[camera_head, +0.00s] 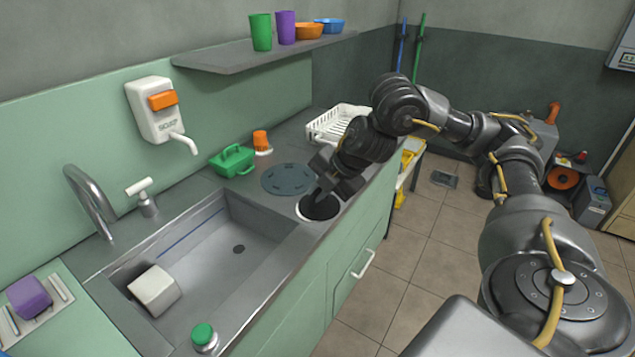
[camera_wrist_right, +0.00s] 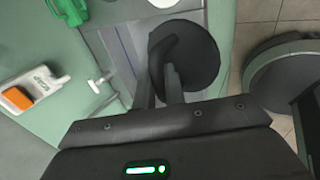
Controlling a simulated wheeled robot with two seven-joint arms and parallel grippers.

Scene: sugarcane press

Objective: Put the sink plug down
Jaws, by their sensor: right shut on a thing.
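My right gripper (camera_head: 328,182) reaches down over the counter (camera_head: 225,172), to the right of the sink basin (camera_head: 238,225). It is shut on the sink plug (camera_head: 320,207), a black round disc with a raised grip. The plug is over a white-rimmed round spot on the counter; whether it touches the surface cannot be told. In the right wrist view the disc (camera_wrist_right: 205,55) shows just beyond the fingers. My left gripper is not in view.
A grey-blue round disc (camera_head: 288,179) lies close behind the plug. A green carrier (camera_head: 232,160), an orange-topped item (camera_head: 261,142) and a white rack (camera_head: 334,124) stand farther back. A white block (camera_head: 154,290) is in the sink. A green-topped item (camera_head: 204,337) stands on the front rim.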

